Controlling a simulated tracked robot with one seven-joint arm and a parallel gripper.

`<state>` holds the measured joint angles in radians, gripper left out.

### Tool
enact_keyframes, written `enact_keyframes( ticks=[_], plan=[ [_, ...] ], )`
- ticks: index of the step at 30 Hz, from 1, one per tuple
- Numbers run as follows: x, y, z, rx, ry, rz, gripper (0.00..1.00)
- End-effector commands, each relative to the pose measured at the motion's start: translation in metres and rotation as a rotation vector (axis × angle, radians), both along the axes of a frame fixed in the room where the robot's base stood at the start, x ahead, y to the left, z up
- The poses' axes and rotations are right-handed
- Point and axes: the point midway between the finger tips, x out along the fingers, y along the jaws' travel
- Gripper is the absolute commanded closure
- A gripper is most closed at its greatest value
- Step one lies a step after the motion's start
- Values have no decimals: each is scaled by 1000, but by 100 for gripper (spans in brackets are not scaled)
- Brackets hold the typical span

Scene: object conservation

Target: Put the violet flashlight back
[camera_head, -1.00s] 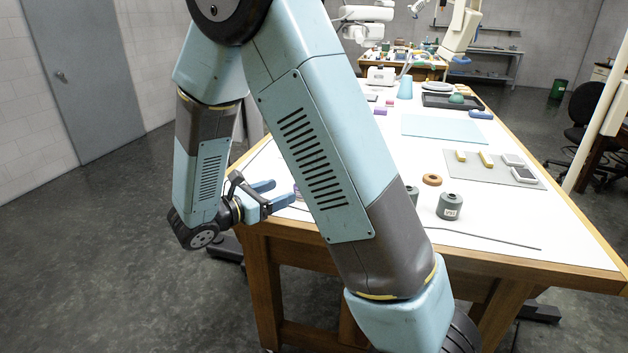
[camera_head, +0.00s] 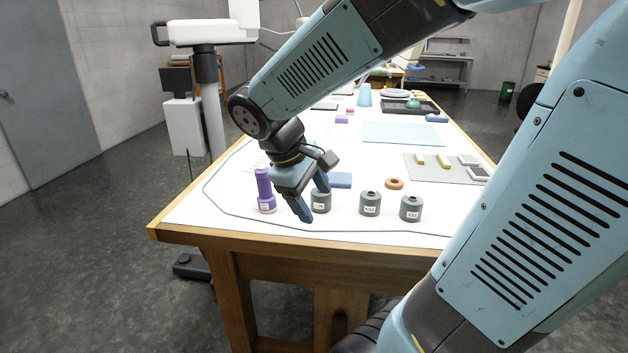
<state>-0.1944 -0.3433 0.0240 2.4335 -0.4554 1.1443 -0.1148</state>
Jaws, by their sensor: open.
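The violet flashlight (camera_head: 265,190) stands upright near the front left of the white table, with a small white label low on its side. My gripper (camera_head: 315,203) is open and empty, just to the right of the flashlight in the picture. Its fingers point down in front of a grey labelled canister (camera_head: 321,201), which they partly cover. I cannot tell whether the fingers touch the canister. A dark line (camera_head: 225,207) drawn or laid on the table runs around the flashlight and the canisters.
Two more grey canisters (camera_head: 370,204) (camera_head: 410,208) stand to the right. A grey mat (camera_head: 433,173) holds yellow blocks. A light-blue mat (camera_head: 403,134) lies farther back. The front table edge (camera_head: 300,247) is near.

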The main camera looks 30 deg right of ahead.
Motion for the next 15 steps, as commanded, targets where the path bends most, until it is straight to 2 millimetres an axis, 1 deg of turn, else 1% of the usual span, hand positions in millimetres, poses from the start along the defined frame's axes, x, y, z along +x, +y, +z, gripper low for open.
enact_keyframes(
  ticks=[1,6,12,15],
  plan=[
    [-7,0,6,55,-55,-47,29],
    [-25,6,24,238,-228,-192,29],
    [-40,14,46,427,-422,-335,29],
    [-45,17,55,490,-488,-382,29]
  ],
)
